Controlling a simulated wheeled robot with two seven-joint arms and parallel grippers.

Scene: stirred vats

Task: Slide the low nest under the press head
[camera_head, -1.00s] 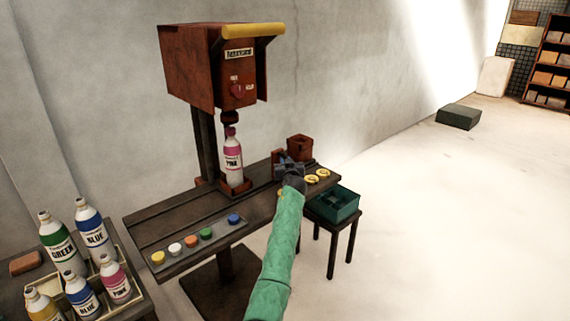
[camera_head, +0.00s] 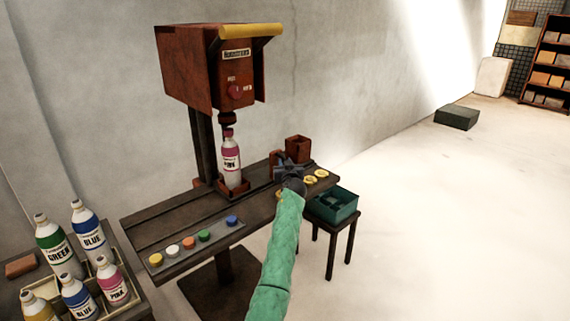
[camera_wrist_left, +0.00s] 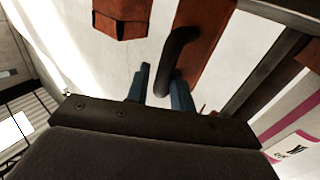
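A pink-labelled bottle (camera_head: 231,158) stands upright in a small rust-coloured holder under the press head (camera_head: 227,118). To its right on the bench is a rust-red piece (camera_head: 277,158), mostly hidden by my left gripper; it may be the low nest. My left gripper (camera_head: 288,166) is at this piece. In the left wrist view, its blue fingers (camera_wrist_left: 160,88) stand apart on either side of a dark curved handle (camera_wrist_left: 180,48) in front of the rust-red piece (camera_wrist_left: 212,35). Whether they press on the handle is unclear. My right gripper is out of view.
A rust-red box (camera_head: 297,148) stands just beyond my left gripper. Yellow rings (camera_head: 315,176) lie at the bench's right end, above a green crate (camera_head: 334,207) on a stool. Coloured caps (camera_head: 189,243) line the bench's front. A bottle crate (camera_head: 127,265) is at lower left.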

